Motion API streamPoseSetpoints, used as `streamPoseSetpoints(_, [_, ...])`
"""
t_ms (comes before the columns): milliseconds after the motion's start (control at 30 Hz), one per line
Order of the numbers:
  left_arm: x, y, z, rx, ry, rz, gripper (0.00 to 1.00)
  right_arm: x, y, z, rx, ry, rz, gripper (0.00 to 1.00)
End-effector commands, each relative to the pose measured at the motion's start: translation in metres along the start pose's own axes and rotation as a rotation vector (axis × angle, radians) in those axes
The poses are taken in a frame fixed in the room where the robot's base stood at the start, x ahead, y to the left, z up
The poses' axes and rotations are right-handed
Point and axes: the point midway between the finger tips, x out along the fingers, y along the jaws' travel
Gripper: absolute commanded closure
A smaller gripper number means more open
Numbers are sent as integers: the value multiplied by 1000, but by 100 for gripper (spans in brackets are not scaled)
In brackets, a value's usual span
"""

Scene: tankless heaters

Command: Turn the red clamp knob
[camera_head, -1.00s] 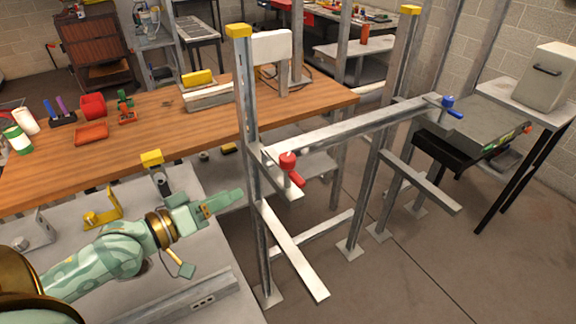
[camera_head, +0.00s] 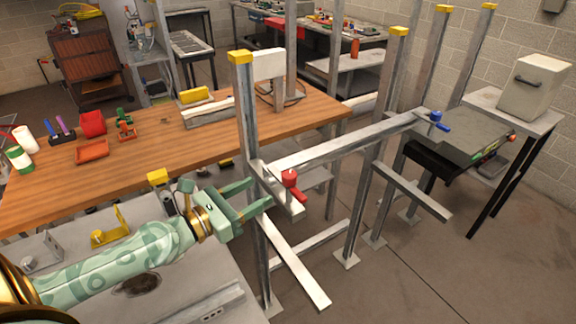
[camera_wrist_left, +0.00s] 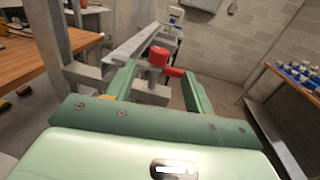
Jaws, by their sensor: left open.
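The red clamp knob (camera_head: 290,180) sits on the near end of a horizontal metal rail on a frame, with its short handle pointing down and right. In the left wrist view the red knob (camera_wrist_left: 158,57) shows between and beyond the fingers, with its handle toward the right finger. My left gripper (camera_head: 262,195) is open and empty, just left of the knob, with its fingers toward the frame's upright post. I cannot tell whether the right finger touches the handle. My right gripper is not in view.
The upright post (camera_head: 245,120) with a yellow cap stands close to my left gripper. A blue knob (camera_head: 436,117) is at the rail's far end. A wooden workbench (camera_head: 160,130) with tools lies behind. The floor at the right front is clear.

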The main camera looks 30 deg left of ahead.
Motion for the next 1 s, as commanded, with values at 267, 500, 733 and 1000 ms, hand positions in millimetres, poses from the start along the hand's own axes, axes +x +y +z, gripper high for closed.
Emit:
streamPoseSetpoints(267, [57, 1, 6, 0, -5, 2, 47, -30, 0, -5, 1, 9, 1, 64])
streamPoseSetpoints(500, [95, 0, 1, -1, -3, 1, 47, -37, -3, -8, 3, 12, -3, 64])
streamPoseSetpoints(733, [105, 0, 0, 0, 0, 0, 47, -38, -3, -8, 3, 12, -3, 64])
streamPoseSetpoints(1000, [104, 0, -1, 0, 0, 0, 72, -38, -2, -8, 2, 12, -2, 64])
